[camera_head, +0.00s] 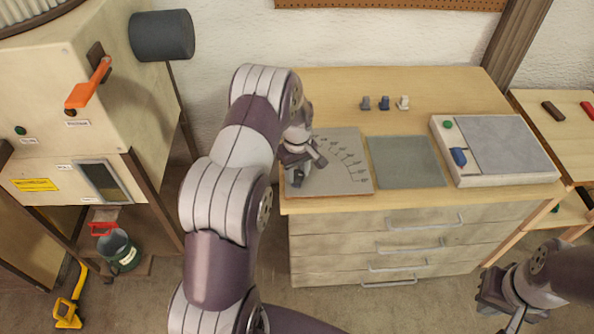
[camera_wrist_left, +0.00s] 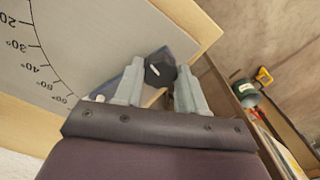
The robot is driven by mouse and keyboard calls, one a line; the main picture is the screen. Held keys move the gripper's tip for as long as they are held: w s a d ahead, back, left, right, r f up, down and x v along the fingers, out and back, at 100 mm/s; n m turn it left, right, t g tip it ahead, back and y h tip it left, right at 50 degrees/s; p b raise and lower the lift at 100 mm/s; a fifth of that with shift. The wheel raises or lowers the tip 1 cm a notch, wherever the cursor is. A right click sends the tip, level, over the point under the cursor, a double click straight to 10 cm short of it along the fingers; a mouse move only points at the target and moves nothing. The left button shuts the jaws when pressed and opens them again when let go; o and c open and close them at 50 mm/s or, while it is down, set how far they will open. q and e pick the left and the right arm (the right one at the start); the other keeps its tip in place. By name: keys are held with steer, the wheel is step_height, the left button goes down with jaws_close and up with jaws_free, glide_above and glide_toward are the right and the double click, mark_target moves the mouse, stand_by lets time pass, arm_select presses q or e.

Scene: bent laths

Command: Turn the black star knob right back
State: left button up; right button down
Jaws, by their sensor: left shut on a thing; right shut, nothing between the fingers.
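The black star knob (camera_wrist_left: 160,69) shows in the left wrist view, between the two fingertips of my left gripper (camera_wrist_left: 158,82). A short white mark is on its top. My left gripper is shut on the knob. The knob sits by the corner of a grey plate (camera_wrist_left: 95,40) with a degree scale. In the head view my left gripper (camera_head: 306,169) is over the left part of this plate (camera_head: 345,180) and hides the knob. My right gripper (camera_head: 505,300) is shut and empty, low at the bottom right, away from the bench.
A grey-green mat (camera_head: 405,162) lies right of the plate. A pale device (camera_head: 490,179) with a green button and blue lever stands further right. Several small clamps (camera_head: 384,103) stand at the back. A machine cabinet (camera_head: 85,80) with an orange handle (camera_head: 89,86) is at the left.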

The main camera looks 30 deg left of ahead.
mark_target(297, 174)
stand_by(0.4)
arm_select(q)
steer(key=o, duration=1.1)
steer(key=shift+c, duration=0.2)
steer(key=shift+r, duration=0.1)
step_height(297, 174, up, 12)
steer(key=b, duration=0.1)
steer(key=shift+r, duration=0.25)
